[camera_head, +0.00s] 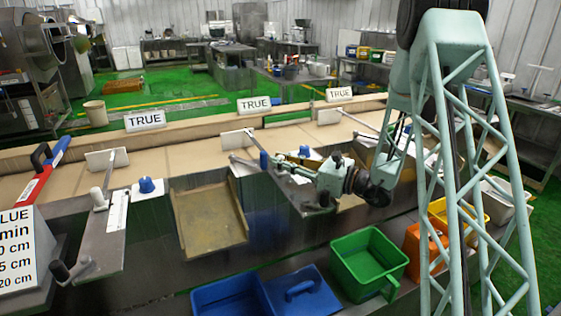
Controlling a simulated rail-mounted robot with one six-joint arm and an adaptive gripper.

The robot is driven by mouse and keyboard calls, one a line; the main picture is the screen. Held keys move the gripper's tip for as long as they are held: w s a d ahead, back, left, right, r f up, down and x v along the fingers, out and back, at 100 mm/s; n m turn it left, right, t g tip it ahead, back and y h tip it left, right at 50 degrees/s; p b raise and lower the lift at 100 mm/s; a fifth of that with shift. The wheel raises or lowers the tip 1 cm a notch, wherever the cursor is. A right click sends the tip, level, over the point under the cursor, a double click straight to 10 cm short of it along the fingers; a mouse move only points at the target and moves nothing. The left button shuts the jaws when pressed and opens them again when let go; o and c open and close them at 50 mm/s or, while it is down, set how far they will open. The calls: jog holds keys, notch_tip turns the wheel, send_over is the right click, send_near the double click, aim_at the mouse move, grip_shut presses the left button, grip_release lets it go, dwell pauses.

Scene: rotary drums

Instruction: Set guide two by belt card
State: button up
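A conveyor belt (200,156) runs across the view, with white guide paddles on arms: one at the left (101,160), one in the middle (236,139) and one farther right (330,116). A blue knob (147,186) sits by the left guide; more blue knobs (263,160) (304,151) are near the middle one. A white card (17,252) at the lower left is cut off; "LUE", "min", "0 cm", "5 cm" and "20 cm" can be read. My gripper (284,166) points left, close to the middle guide's blue knobs. Its fingers are too small to tell whether they are open, or touching anything.
Three "TRUE" signs (144,120) (254,104) (339,94) stand along the belt's far side. A chute (209,218) opens at the near side. Blue (232,297), green (368,264) and orange (424,250) bins stand in front. A red-and-blue tool (42,174) lies at left.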

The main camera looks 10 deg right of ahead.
grip_shut()
jog(key=shift+s+d, duration=0.15)
jog(key=shift+s, duration=0.5)
jog(key=o, duration=0.8)
grip_release()
jog(key=shift+d, duration=0.1)
jog(key=shift+v, duration=5.85)
